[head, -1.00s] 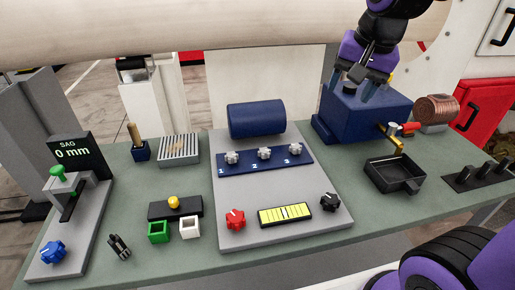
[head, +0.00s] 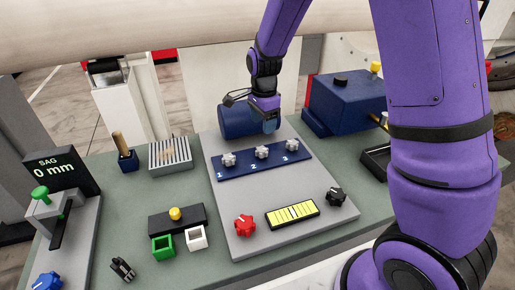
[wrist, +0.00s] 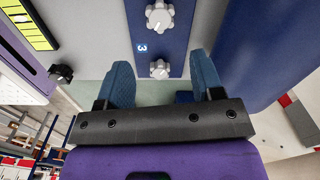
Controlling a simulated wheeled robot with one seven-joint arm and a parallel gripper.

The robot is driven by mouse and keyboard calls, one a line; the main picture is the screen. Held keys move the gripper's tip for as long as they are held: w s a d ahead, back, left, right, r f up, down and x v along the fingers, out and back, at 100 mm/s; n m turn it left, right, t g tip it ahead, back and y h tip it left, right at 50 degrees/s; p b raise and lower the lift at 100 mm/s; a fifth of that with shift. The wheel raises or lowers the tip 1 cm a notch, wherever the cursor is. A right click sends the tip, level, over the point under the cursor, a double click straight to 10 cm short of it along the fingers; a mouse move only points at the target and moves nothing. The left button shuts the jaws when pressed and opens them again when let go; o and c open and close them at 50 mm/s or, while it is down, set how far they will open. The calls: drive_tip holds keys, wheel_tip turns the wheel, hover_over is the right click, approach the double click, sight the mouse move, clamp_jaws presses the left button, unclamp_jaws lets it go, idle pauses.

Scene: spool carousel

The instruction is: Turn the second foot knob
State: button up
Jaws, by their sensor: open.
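The second foot knob (head: 262,151) is the grey middle one of three on the blue strip (head: 240,167), between knob 1 (head: 229,159) and knob 3 (head: 292,145). My gripper (head: 270,127) is open and empty, raised above the strip in front of the blue cylinder (head: 236,121). In the wrist view, the fingers of my gripper (wrist: 161,64) point toward the strip. Knob 3 (wrist: 159,69) appears between them there, and the second knob (wrist: 160,15) shows beyond, at the top edge. My gripper touches no knob that I can see.
On the grey plate are a red knob (head: 244,225), a yellow level (head: 292,213) and a black knob (head: 336,196). A blue box (head: 345,102) stands behind right.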

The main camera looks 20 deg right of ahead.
sight(262, 148)
wheel_tip(262, 148, down, 11)
idle(0.6)
drive_tip(key=c, duration=0.9)
